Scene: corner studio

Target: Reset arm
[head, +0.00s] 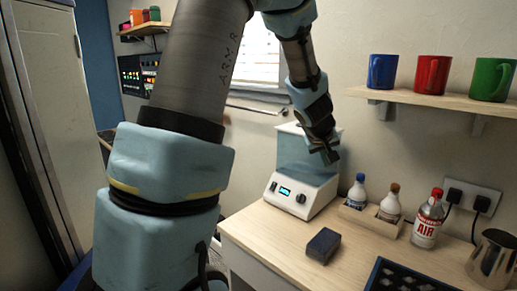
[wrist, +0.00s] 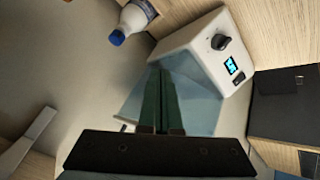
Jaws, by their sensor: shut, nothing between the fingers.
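My arm rises on the left of the head view and bends over to the right, and my gripper (head: 328,154) hangs in front of the upper part of a white machine with a pale blue tank (head: 295,152). In the wrist view my gripper (wrist: 160,75) is shut, its two fingers side by side with nothing between them. Beyond the fingertips is the white front of the machine (wrist: 210,42), with a lit display and a dark knob. I cannot tell whether the fingers touch the machine.
On the wooden counter (head: 270,235) are a dark blue block (head: 323,245), a bottle holder (head: 372,222) with two small bottles, an air can (head: 428,222), a metal pitcher (head: 492,259) and a dark tray (head: 405,275). Above, a shelf (head: 430,98) bears blue, red and green mugs.

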